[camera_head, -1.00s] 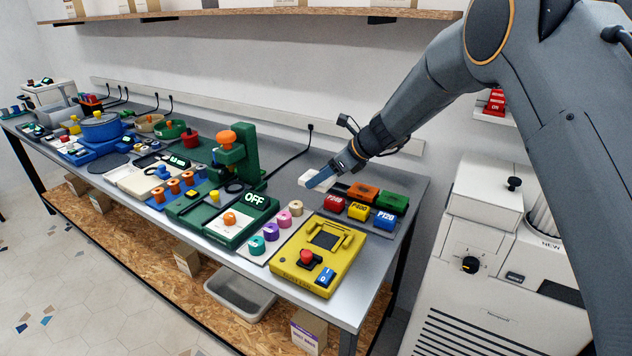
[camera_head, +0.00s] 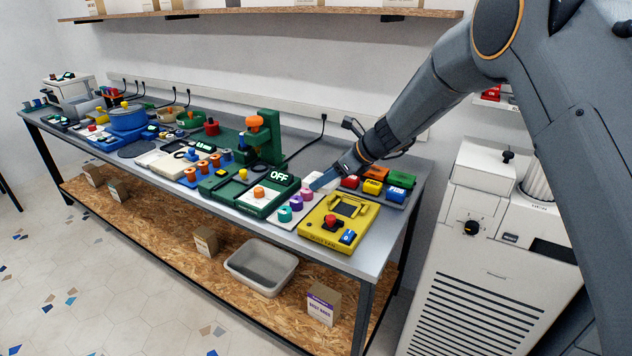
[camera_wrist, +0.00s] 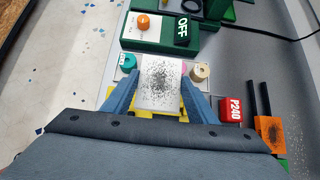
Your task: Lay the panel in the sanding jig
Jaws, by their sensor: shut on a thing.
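My gripper (camera_wrist: 160,84) is shut on the panel (camera_wrist: 160,74), a white square with dark speckles dense at its middle. A blue finger lies along each side of it in the wrist view. In the head view my gripper (camera_head: 320,182) hangs over the bench, just behind the sanding jig; the panel is mostly hidden there. The yellow sanding jig (camera_head: 363,216) sits near the bench's front right, with a dark recess, a red knob and a blue switch block. In the wrist view, yellow parts of the jig (camera_wrist: 146,116) show behind the panel.
Coloured spools (camera_head: 285,214) stand left of the jig. Sanding blocks, including a red P240 block (camera_wrist: 231,109), sit to its right. A green machine marked OFF (camera_head: 262,192) stands further left. A white cabinet machine (camera_head: 470,220) stands right of the bench.

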